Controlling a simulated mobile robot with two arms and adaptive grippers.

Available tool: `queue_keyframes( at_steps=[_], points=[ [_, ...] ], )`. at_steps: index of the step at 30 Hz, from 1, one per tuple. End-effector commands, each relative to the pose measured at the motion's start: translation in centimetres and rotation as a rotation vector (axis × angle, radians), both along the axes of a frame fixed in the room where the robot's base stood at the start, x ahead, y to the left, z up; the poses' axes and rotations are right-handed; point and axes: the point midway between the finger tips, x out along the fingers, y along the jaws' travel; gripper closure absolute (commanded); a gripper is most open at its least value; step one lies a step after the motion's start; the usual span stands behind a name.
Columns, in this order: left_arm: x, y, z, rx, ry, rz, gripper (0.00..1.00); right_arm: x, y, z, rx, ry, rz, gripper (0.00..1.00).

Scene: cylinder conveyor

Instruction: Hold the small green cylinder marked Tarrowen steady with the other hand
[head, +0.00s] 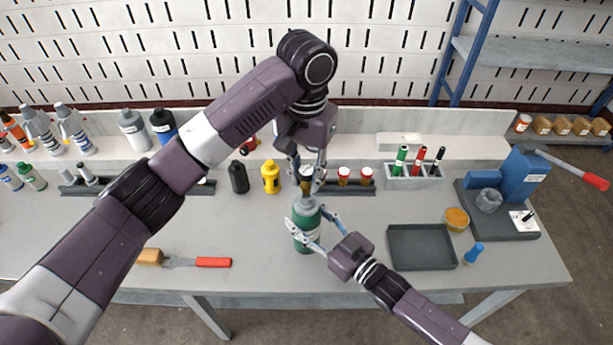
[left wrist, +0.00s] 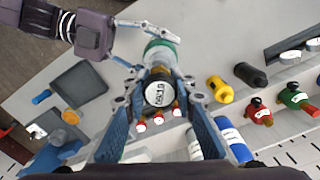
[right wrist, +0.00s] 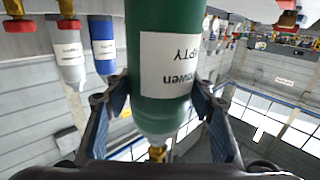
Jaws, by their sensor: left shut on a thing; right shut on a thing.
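The small green cylinder (head: 304,244) stands upright at the front middle of the bench. In the right wrist view the cylinder (right wrist: 165,95) shows upside down, with a white label reading "...owen" and "EMPTY". My right gripper (head: 317,232) is shut around its body from the right; its fingers flank it in the right wrist view (right wrist: 160,105). My left gripper (head: 307,184) points down from above and is shut on the regulator with a round white-faced gauge (left wrist: 158,93) at the cylinder's top.
A dark tray (head: 421,263) lies right of the cylinder, with a blue-handled tool (head: 473,254) beside it. A red-handled brush (head: 212,262) lies left. Yellow (head: 270,177) and black (head: 239,178) small cylinders stand behind. A blue fixture (head: 521,176) stands back right.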

Motion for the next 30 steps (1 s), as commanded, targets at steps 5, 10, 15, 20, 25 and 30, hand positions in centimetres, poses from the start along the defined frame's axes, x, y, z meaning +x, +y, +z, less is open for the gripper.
queue_keyframes(
  at_steps=[5, 10, 15, 20, 25, 30],
  points=[
    [0.1, 0.0, 0.6, 0.001, -0.004, 0.0, 1.0, 0.0, 0.0, 0.0, 0.0, 0.0, 0.0, 0.79],
    [0.0, 0.0, 0.9, 0.0, -0.001, 0.0, 1.0, 0.0, 0.0, 0.0, 0.0, 0.0, 0.0, 0.79],
    [0.1, 0.1, 1.8, 0.001, -0.004, 0.001, 1.0, 0.0, 0.0, 0.0, 0.0, 0.0, 0.0, 0.79],
    [0.1, 0.1, 3.0, 0.001, -0.003, 0.001, 1.0, 0.0, 0.0, 0.0, 0.0, 0.0, 0.0, 0.79],
    [0.1, 0.1, 3.4, 0.001, -0.002, 0.0, 1.0, 0.0, 0.0, 0.0, 0.0, 0.0, 0.0, 0.79],
    [0.1, 0.1, 4.4, 0.001, -0.004, 0.001, 1.0, 0.0, 0.0, 0.0, 0.0, 0.0, 0.0, 0.79]
  ],
)
